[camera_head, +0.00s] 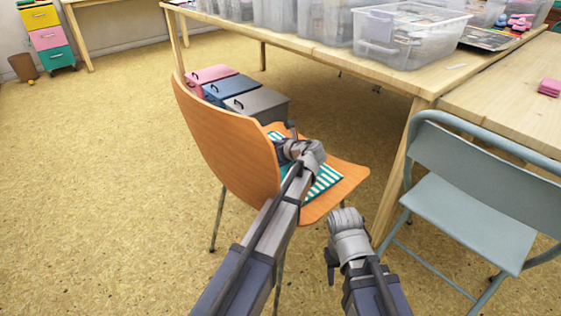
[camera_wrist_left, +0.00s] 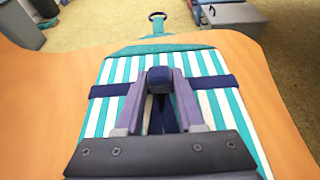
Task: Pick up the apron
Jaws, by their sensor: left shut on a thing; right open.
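The apron, with teal and white stripes and a navy band, lies on the orange wooden chair seat; its striped cloth (camera_head: 327,181) shows beside my left wrist in the head view. In the left wrist view the striped apron (camera_wrist_left: 215,68) spreads flat over the seat, with a teal top edge and a ring at its far end. My left gripper (camera_wrist_left: 160,80) is shut on a bunched navy part of the apron, at its middle. My right gripper (camera_head: 346,218) is open and empty, in front of the seat, apart from the apron; its fingers are mostly hidden.
The orange chair (camera_head: 228,142) has its backrest at the left of my left arm. A blue-grey folding chair (camera_head: 470,218) stands at the right. A wooden table (camera_head: 330,54) with clear bins is behind. Several storage boxes (camera_head: 258,103) sit behind the seat.

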